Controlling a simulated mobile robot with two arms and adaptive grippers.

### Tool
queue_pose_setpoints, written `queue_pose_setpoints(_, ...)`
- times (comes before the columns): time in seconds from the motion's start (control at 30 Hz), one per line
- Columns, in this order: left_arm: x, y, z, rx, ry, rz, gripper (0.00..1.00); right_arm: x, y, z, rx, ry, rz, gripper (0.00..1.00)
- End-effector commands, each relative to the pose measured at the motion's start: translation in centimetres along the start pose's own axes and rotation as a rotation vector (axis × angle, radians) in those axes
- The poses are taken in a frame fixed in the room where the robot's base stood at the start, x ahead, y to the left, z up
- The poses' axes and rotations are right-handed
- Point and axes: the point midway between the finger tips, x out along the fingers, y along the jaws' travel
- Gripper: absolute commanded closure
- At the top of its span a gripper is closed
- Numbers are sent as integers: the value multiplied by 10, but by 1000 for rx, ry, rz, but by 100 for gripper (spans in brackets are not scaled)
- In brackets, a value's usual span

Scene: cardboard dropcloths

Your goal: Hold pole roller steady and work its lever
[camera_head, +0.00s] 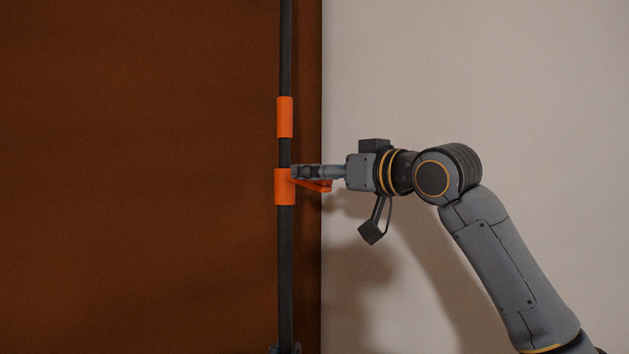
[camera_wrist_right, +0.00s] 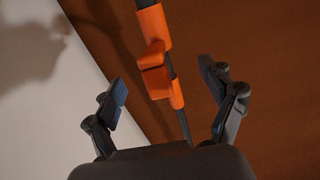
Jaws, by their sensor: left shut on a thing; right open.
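The pole roller is a dark upright pole (camera_head: 285,240) with two orange sleeves. Its orange lever (camera_head: 315,186) sticks out to the right from the lower sleeve (camera_head: 285,187); the lever also shows in the right wrist view (camera_wrist_right: 156,80). My left gripper (camera_head: 285,348) shows only as a small dark part at the bottom edge, shut on the pole; its arm is out of view. My right gripper (camera_head: 299,172) comes in from the right, just above the lever. In the right wrist view its fingers (camera_wrist_right: 170,95) are spread, with the orange parts seen between them.
A brown surface (camera_head: 130,180) fills the left behind the pole, and a pale surface (camera_head: 500,80) the right. The upper orange sleeve (camera_head: 285,117) is above the right gripper. No loose objects show.

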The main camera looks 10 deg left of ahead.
Motion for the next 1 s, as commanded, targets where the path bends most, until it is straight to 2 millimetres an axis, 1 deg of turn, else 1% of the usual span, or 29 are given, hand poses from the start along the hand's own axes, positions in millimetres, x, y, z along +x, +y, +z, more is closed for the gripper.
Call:
queue_pose_setpoints(0.03, 0, 0, -2, 0, 4, 0, 100, 0, 0, 0, 0, 0, 0, 23)
queue_pose_setpoints(0.07, 0, 0, -2, 0, 4, 0, 100, 0, 0, 0, 0, 0, 0, 29)
queue_pose_setpoints(0.1, 0, 0, -2, 0, 4, 0, 100, 0, 0, 0, 0, 0, 0, 37)
queue_pose_setpoints(0.27, 0, 0, -2, 0, 4, 0, 100, 0, 0, 0, 0, 0, 0, 70)
queue_pose_setpoints(0.3, 0, 0, -2, 0, 4, 0, 100, 0, 0, 0, 0, 0, 0, 78)
queue_pose_setpoints(0.37, 0, 0, -2, 0, 4, 0, 100, 0, 0, 0, 0, 0, 0, 90)
queue_pose_setpoints(0.4, 0, 0, -2, 0, 4, 0, 100, 0, 0, 0, 0, 0, 0, 98)
queue_pose_setpoints(0.43, 0, 0, -2, 0, 4, 0, 100, 0, 0, 0, 0, 0, 0, 100)
queue_pose_setpoints(0.8, 0, 0, -2, 0, 5, 0, 100, 0, 1, 4, 1, -2, 1, 100)
queue_pose_setpoints(1.0, 0, 0, -2, 0, 5, -1, 100, 2, 1, 11, 1, -6, 0, 100)
